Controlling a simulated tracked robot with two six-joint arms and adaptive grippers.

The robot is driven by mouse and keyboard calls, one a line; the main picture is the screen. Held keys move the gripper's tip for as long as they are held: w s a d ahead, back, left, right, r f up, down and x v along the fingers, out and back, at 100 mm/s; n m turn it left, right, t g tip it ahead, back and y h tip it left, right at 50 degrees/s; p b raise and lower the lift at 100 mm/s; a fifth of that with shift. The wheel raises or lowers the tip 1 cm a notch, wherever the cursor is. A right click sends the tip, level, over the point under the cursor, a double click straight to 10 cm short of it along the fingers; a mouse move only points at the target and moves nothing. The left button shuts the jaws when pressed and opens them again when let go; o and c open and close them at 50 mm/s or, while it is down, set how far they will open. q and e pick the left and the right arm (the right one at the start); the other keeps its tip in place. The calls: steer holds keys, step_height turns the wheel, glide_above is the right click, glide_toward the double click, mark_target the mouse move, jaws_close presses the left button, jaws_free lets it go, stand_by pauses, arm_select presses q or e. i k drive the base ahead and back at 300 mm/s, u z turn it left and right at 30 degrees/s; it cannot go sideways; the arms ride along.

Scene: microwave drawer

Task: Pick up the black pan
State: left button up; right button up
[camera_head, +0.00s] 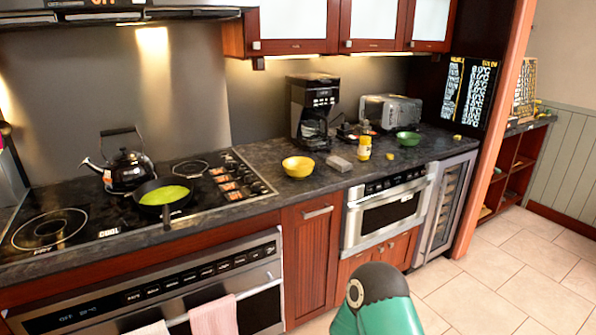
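The black pan (181,206) sits on the cooktop at the left of the counter, with green contents inside it. Its dark handle points toward the front edge of the counter. A black kettle (127,168) stands just behind and left of the pan. Neither of my grippers shows in the head view. Only a teal and dark arm link of mine shows at the bottom, well to the right of the pan and apart from it.
The cooktop (243,180) has knobs on its right side. A yellow bowl (298,167), a grey block (340,163), a yellow bottle (364,148), a coffee maker (312,105) and a toaster (391,111) stand farther right. An oven (180,290) with hanging towels is below the cooktop. Tiled floor is clear at right.

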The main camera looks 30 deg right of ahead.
mark_target(165, 195)
steer(key=z, duration=0.05)
steer(key=k, duration=0.4)
steer(key=u, duration=0.55)
steer(key=i, duration=1.2)
steer(key=z, duration=0.3)
steer(key=i, duration=0.95)
steer(key=z, duration=0.65)
steer(key=k, duration=0.65)
steer(key=z, duration=0.2)
